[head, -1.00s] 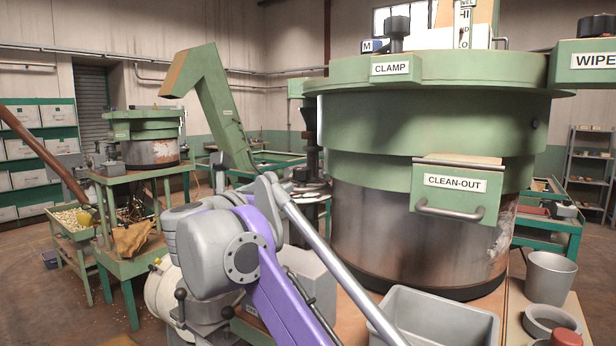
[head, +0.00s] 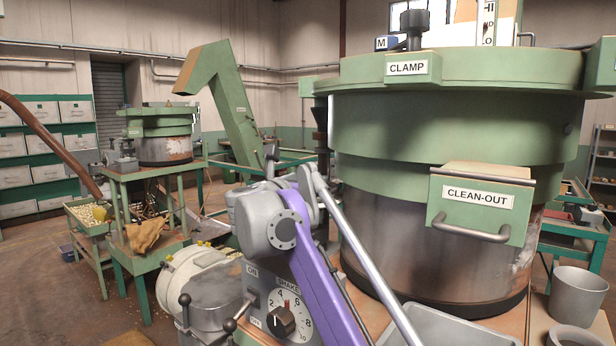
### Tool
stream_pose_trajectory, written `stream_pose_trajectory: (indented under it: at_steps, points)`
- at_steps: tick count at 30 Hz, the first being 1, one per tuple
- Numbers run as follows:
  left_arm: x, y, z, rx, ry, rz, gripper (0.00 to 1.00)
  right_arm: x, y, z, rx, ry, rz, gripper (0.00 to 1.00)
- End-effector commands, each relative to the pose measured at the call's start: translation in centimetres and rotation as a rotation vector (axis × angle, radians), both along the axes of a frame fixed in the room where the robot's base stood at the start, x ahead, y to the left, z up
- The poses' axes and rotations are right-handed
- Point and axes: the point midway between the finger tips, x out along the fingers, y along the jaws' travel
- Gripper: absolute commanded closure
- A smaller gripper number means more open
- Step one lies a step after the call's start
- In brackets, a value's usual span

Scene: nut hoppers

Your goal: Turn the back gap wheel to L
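No wheel labelled as the back gap wheel can be made out in the head view. The large green hopper (head: 450,130) stands at the right, with a CLAMP label (head: 413,68) on its rim. On its top are a dark knob (head: 416,28) and a small blue-and-white plate marked M (head: 387,43). A smaller green hopper (head: 165,130) stands on a green stand at the back left. A purple and grey jointed arm (head: 310,255) crosses the lower middle. No gripper fingers show in the view.
A CLEAN-OUT drawer (head: 480,203) with a bar handle juts from the large hopper. A SHAKER dial box (head: 283,310), grey tub (head: 450,330) and grey bucket (head: 578,294) stand near the front. A green chute (head: 235,105) rises behind. Open floor (head: 55,285) lies at the left.

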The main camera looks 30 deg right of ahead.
Motion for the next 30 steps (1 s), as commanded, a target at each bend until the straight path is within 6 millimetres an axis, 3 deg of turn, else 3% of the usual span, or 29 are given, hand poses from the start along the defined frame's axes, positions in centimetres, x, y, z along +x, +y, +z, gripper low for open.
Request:
stream_pose_trajectory:
  at_steps: [6, 14, 28, 30]
  points:
    - [0.14, 0.00, 0.38, 0.000, -0.003, 0.000, 0.50, 0.94, -1.29, 0.05, 0.000, 0.000, 0.000, 0.17]
    - [0.13, 0.00, 0.35, 0.000, -0.003, 0.000, 0.50, 1.02, -1.33, -0.02, 0.000, 0.000, 0.001, 0.17]
    - [0.13, 0.00, 0.36, 0.000, -0.003, 0.000, 0.50, 1.00, -1.31, -0.01, 0.000, 0.000, 0.001, 1.00]
    - [0.13, 0.00, 0.35, 0.000, -0.003, 0.000, 0.50, 0.99, -1.32, -0.01, 0.000, 0.000, 0.002, 1.00]
